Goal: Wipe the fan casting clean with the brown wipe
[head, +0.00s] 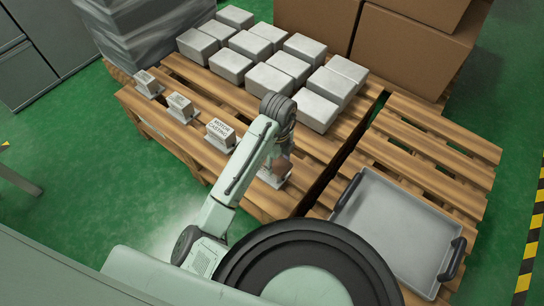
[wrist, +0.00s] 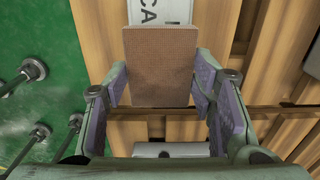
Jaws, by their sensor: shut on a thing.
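My gripper (wrist: 160,88) is shut on the brown wipe (wrist: 160,60), a flat brown square held between the two fingers. In the head view the gripper is over the front right of the pallet, with brown showing at its tip (head: 283,163). A white labelled casting (wrist: 158,11) lies just beyond the wipe in the wrist view; only the letters "CA" show, so I cannot tell which casting it is. A pale plate (head: 270,180) shows under the gripper in the head view, mostly hidden by the arm. I cannot tell whether the wipe touches anything.
The motor casting (head: 220,130) and two smaller castings (head: 180,105) (head: 147,82) stand on plates along the pallet's front edge. Several grey blocks (head: 268,78) fill the back. A grey tray (head: 400,228) lies on another pallet at right. Cardboard boxes (head: 415,50) stand behind.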

